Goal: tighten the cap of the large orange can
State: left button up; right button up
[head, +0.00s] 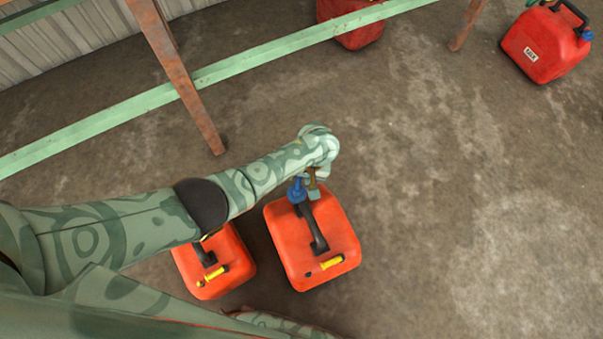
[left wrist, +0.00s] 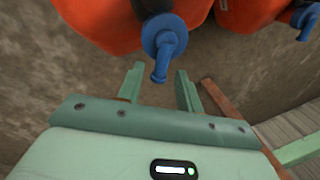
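The large orange can (head: 325,225) stands upright on the floor near the middle of the head view, with a black handle along its top. Its blue cap with a spout (head: 297,190) is at the far end of the top. In the left wrist view the can (left wrist: 90,22) fills the upper left, and the blue cap (left wrist: 162,36) points its spout toward the gap between my fingers. My left gripper (head: 313,188) is beside the cap in the head view. In the left wrist view its fingers (left wrist: 159,70) are apart, with no visible grip on the cap. My right gripper is not in view.
A smaller orange can (head: 222,255) stands close to the left of the large one, partly under my left arm. Red cans stand at the back (head: 350,30) and far right (head: 540,45). A green rail (head: 250,68) and rusty post (head: 185,85) are behind. The floor at right is clear.

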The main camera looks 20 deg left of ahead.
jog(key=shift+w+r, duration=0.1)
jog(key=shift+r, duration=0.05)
pick_arm(q)
grip_shut()
